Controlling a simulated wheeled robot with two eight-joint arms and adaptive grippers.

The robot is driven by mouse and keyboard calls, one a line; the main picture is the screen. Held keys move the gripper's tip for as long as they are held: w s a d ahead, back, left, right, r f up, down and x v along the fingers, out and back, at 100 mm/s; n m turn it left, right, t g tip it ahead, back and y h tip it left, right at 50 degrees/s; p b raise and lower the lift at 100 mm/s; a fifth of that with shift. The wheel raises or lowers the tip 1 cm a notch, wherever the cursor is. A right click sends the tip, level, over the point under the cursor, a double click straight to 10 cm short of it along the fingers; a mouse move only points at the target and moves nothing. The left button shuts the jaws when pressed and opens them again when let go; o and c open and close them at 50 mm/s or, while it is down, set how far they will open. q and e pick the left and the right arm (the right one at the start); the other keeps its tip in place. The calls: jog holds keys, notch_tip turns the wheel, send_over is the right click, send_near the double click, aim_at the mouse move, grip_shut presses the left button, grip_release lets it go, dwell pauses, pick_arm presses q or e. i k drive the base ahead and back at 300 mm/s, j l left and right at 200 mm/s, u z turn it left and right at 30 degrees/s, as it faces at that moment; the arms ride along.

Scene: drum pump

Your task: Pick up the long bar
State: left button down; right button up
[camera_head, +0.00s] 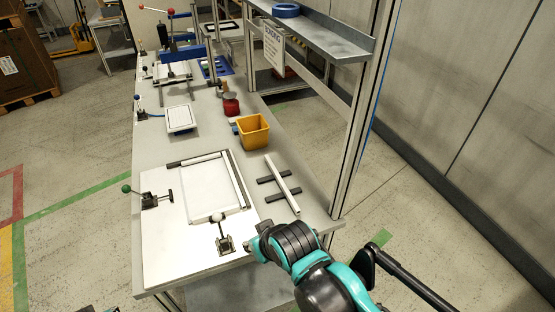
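A long white bar (283,187) lies on two dark rests (270,180) at the right side of the workbench, slanting from back left to front right. My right arm, black and teal, comes in from the bottom right. Its end, with the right gripper (259,246), is over the bench's front edge, in front of the bar and apart from it. The fingers are too small and hidden to tell whether they are open.
Left of the bar is a white plate fixture (205,190) with a green-knobbed clamp (128,189) and another clamp (223,240) at its front. A yellow bin (253,131) stands behind the bar. A metal upright (366,110) and shelf (335,38) border the bench's right side.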

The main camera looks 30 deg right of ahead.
aim_at(289, 196)
jog(key=z, duration=1.1)
jog(key=i+l+u, duration=0.3)
jog(key=l+u, duration=0.3)
jog(key=i+l+u, duration=0.1)
jog(key=l+u, duration=0.15)
jog(key=l, duration=0.15)
jog(key=i+l+u, duration=0.1)
jog(key=l+u, duration=0.2)
jog(key=l, duration=0.1)
